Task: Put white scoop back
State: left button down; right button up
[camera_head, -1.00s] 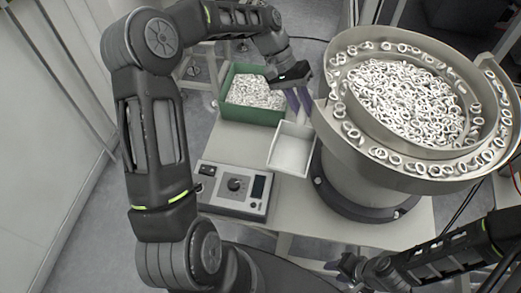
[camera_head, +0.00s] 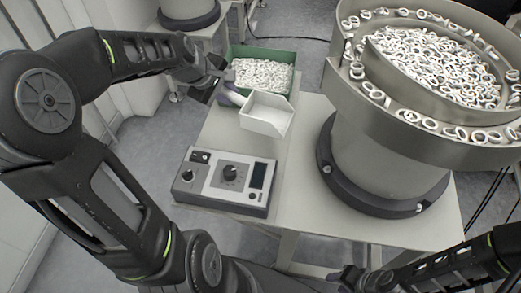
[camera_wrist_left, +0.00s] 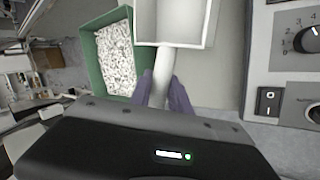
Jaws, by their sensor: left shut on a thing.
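The white scoop (camera_head: 265,115) is a square, open-topped scoop with a round handle. In the head view it is just in front of the green bin, its handle toward the left. My left gripper (camera_head: 228,90) is shut on the handle. The wrist view shows the handle (camera_wrist_left: 158,88) between the purple fingers, with the scoop's pan (camera_wrist_left: 172,22) beyond and empty where visible. I cannot tell whether the scoop touches the table. My right gripper (camera_head: 352,277) is at the bottom of the head view; its jaw opening is unclear.
The green bin (camera_head: 236,52) full of white rings stands behind the scoop. A control box (camera_head: 207,186) with a knob sits at the front left of the table. The big bowl feeder (camera_head: 388,160) with rings stands to the right. Table between them is clear.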

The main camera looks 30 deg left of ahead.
pick_arm(q)
jog(key=shift+s+a+f+n+y+b, duration=0.3)
jog(key=shift+s+a+n+y+b, duration=0.25)
jog(key=shift+a+n, duration=0.25)
jog(key=shift+s+a, duration=0.15)
notch_tip(320, 180, down, 6)
jog(key=shift+f, duration=0.1)
jog(key=shift+f+b, duration=0.65)
jog(key=shift+f, duration=1.3)
